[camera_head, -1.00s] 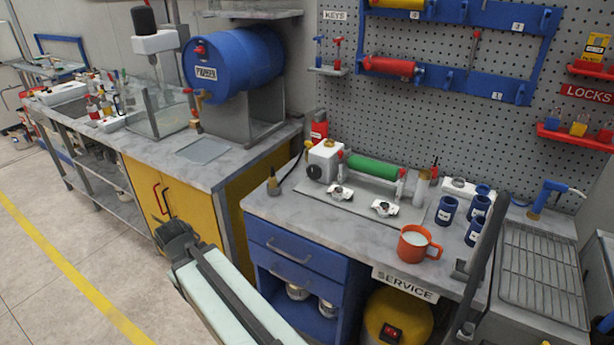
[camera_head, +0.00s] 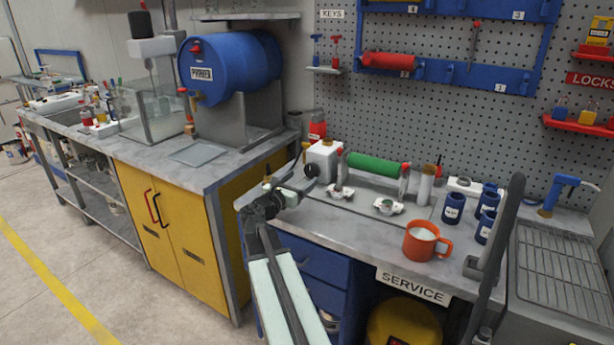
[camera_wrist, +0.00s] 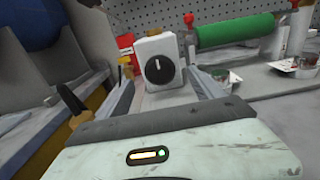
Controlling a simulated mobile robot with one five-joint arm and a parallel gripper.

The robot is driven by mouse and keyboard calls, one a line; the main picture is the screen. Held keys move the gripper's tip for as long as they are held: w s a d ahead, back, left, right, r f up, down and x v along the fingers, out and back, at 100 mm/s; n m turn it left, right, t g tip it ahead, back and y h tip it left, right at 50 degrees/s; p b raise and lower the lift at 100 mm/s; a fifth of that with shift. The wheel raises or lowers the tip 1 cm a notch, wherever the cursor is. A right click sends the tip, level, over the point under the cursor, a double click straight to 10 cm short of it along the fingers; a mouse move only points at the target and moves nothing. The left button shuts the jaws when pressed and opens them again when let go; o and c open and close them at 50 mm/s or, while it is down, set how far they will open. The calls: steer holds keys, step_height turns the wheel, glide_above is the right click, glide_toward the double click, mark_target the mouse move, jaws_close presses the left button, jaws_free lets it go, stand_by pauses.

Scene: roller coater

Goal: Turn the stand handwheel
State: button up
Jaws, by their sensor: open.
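A white box (camera_head: 326,153) with a round black knob (camera_head: 312,170) stands at the left end of a green roller (camera_head: 376,166) on the bench. In the wrist view the knob (camera_wrist: 159,70) faces me, between the fingers. I cannot tell which part is the stand handwheel. My gripper (camera_head: 298,188) is open and empty, over the bench's left end, just in front of the box. It partly hides the bench there.
An orange mug (camera_head: 421,243) and several blue cups (camera_head: 454,208) stand to the right. A dark upright bar (camera_head: 497,232) rises at the bench's right front. A red container (camera_head: 317,130) stands behind the box.

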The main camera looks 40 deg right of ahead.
mark_target(310, 171)
steer(key=x, duration=0.5)
steer(key=shift+w+d, duration=0.15)
steer(key=shift+d, duration=0.25)
steer(key=c, duration=1.2)
steer(key=shift+a+f, duration=0.1)
steer(key=shift+a, duration=0.2)
steer(key=shift+c, duration=0.6)
steer(key=shift+d, duration=0.2)
steer(key=shift+c, duration=0.2)
steer(key=shift+m, duration=0.4)
